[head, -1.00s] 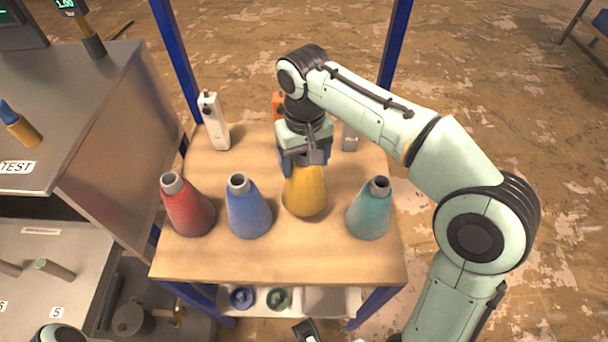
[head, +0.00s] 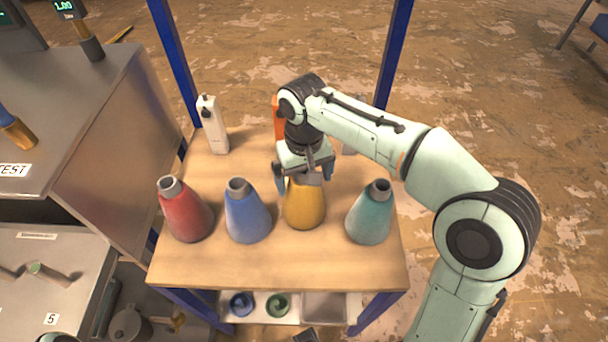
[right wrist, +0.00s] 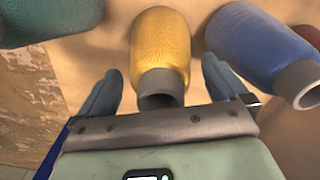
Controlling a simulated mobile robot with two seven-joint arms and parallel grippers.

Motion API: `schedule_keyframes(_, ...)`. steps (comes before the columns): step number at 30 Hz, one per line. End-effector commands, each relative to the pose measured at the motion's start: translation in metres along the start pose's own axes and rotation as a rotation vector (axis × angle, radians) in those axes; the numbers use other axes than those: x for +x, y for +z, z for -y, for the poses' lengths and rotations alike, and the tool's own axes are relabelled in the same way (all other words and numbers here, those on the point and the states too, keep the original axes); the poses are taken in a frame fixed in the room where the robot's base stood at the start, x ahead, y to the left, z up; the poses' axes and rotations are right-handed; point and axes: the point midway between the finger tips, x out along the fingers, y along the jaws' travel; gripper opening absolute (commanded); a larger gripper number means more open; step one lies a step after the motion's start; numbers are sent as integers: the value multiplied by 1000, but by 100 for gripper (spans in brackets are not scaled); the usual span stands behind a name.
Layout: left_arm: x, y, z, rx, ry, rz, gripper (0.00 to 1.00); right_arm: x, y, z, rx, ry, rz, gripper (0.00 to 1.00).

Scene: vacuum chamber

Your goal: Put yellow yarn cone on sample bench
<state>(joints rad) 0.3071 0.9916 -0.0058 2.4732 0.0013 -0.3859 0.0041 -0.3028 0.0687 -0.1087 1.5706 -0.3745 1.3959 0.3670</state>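The yellow yarn cone (head: 304,207) stands upright on the wooden top of a blue-framed rack, between the blue and teal cones. My right gripper (head: 306,178) is at its top end, reaching over from behind. In the right wrist view, the yellow cone (right wrist: 161,48) lies between the two spread fingers (right wrist: 165,92), with a gap on each side. The gripper is open. A grey bench (head: 90,85) with a TEST label is at the left; I cannot tell whether it is the sample bench. My left gripper is not clearly in view.
A red cone (head: 185,212) and a blue cone (head: 246,213) stand left of the yellow one, a teal cone (head: 369,214) right. A white device (head: 212,125) and an orange item (head: 278,118) are behind. The rack's front strip is clear.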

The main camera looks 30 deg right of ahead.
Motion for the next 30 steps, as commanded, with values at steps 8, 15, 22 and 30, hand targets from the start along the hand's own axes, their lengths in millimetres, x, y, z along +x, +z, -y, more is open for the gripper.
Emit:
schedule_keyframes(8, -5, 0, -2, 0, 0, -1, 43, -16, -1, 0, 0, -1, -3, 100)
schedule_keyframes(15, -18, -1, -7, 2, 2, -6, 43, -68, -1, 0, 0, -2, -5, 100)
schedule_keyframes(22, -31, -2, -12, 4, 4, -10, 43, -109, -1, 0, 0, -1, -3, 100)
schedule_keyframes(30, -34, -3, -13, 4, 4, -12, 43, -123, 0, 0, -1, 0, 0, 100)
